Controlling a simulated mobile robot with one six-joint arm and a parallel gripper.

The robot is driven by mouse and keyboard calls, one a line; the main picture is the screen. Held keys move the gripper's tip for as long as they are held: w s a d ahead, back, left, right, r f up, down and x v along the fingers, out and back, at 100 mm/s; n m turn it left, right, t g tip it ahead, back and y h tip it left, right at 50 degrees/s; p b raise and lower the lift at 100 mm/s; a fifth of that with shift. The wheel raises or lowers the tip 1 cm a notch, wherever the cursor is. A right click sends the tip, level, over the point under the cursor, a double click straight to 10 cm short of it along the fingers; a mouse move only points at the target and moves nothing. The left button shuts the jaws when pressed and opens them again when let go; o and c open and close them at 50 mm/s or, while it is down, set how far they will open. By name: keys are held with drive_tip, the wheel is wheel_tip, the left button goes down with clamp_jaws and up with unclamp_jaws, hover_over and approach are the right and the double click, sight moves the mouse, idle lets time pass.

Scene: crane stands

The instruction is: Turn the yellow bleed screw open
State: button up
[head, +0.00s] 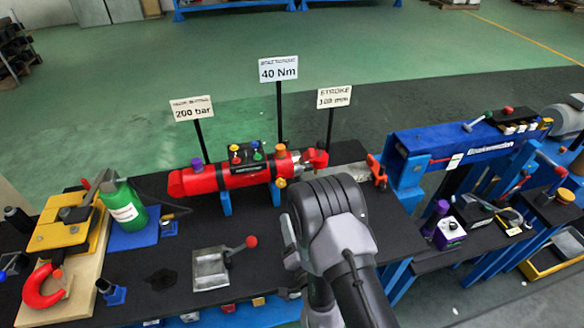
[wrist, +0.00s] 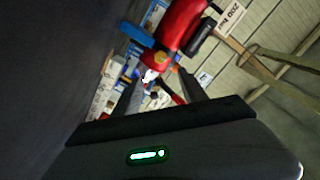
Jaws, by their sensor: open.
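A red hydraulic cylinder (head: 225,179) lies across blue supports on the black bench. A small yellow-orange knob (head: 281,183) sits low on its near side, close to its right end; it may be the bleed screw. Another orange-yellow knob (head: 280,150) stands on top, and a block of coloured knobs (head: 247,155) sits beside it. My gripper (wrist: 161,88) is open, with nothing seen between its fingers. The red cylinder (wrist: 183,22) shows beyond the fingertips in the wrist view, with small yellowish parts at its end, too blurred to tell apart. My arm hides the fingertips in the head view.
Sign posts, including the 40 Nm sign (head: 278,69), rise behind the cylinder. A grey block with a red-knobbed lever (head: 212,268) stands in front. A green bottle (head: 121,205) is at left. A blue machine (head: 455,143) stands at right. Some bench in front of the cylinder is clear.

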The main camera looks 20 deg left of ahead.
sight(282, 185)
drive_tip(key=b+x, duration=0.1)
drive_tip(key=x, duration=1.4)
drive_tip(key=shift+w+a, duration=0.15)
drive_tip(key=shift+w, duration=0.2)
drive_tip(key=shift+c, duration=0.4)
clamp_jaws()
